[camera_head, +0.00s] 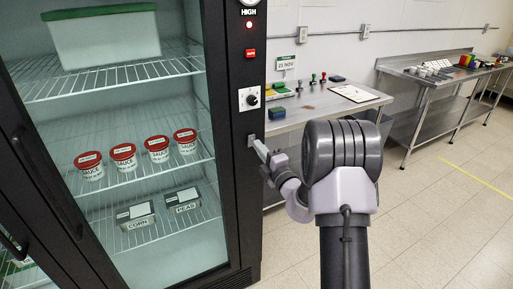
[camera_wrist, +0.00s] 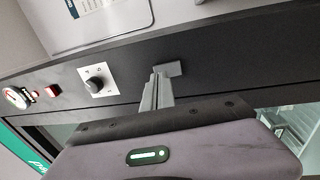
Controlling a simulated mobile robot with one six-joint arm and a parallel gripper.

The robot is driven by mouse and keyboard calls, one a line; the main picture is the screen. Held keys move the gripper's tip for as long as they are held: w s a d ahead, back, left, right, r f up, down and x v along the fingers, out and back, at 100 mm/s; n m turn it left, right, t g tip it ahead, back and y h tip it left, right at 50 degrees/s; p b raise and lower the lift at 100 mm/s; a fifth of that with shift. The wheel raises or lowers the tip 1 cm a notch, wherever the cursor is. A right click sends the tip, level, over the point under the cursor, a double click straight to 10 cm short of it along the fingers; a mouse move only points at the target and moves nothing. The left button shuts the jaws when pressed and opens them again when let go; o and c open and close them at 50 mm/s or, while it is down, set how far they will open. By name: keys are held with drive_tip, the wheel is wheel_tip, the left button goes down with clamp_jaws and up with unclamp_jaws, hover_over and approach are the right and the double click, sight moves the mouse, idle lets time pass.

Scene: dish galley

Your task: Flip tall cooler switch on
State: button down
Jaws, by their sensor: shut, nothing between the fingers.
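The tall cooler (camera_head: 228,150) stands at the left with a black frame and glass door. Its right post carries a gauge marked HIGH (camera_head: 249,4), a red lamp (camera_head: 250,25), a red switch block (camera_head: 250,53) and a knob on a white plate (camera_head: 250,98). The wrist view also shows the red block (camera_wrist: 52,90) and the knob (camera_wrist: 96,84). My gripper (camera_head: 256,146) is shut and empty, its tips at the post below the knob. A small grey piece (camera_wrist: 168,69) shows at the tips; I cannot tell whether they touch it. The red block's lettering is unreadable.
Sauce tubs (camera_head: 158,148) and labelled containers sit on the cooler's wire shelves. A steel table (camera_head: 315,103) with stamps and a clipboard (camera_head: 353,93) stands just behind my arm. Another steel table (camera_head: 430,78) is farther right. The tiled floor at right is clear.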

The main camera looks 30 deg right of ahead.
sight(251, 140)
drive_tip(key=shift+w+r, duration=0.2)
drive_tip(key=shift+w, duration=0.9)
